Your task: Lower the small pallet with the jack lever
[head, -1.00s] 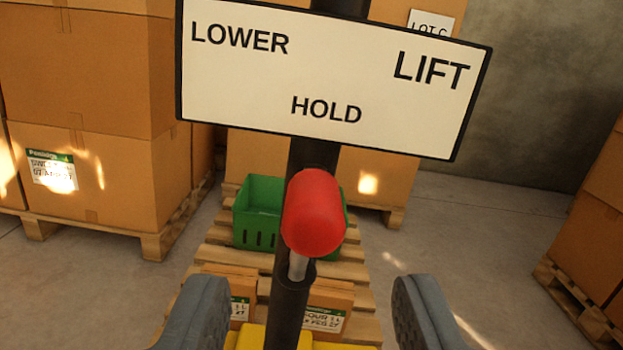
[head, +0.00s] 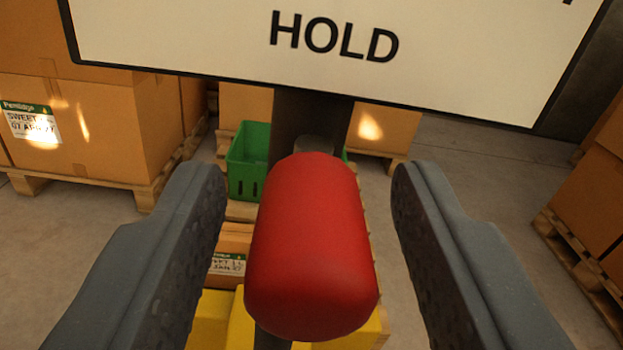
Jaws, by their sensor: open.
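The jack lever's red knob (head: 311,250) is large in the middle of the head view, under the word HOLD on the white sign (head: 330,70). My gripper (head: 308,185) is open, with one grey finger on each side of the knob and a visible gap to both. The dark post (head: 309,118) stands behind the knob. The small pallet (head: 240,211) is beyond, mostly hidden by the knob and fingers. It carries a green crate (head: 247,165) and a labelled carton (head: 232,240). Yellow jack parts (head: 212,315) show below. The sign's other words are out of frame.
Stacked cartons on a pallet (head: 90,125) stand at the left. More cartons (head: 385,130) are behind the post, and another loaded pallet (head: 575,260) is at the right. Bare concrete floor (head: 465,200) lies between.

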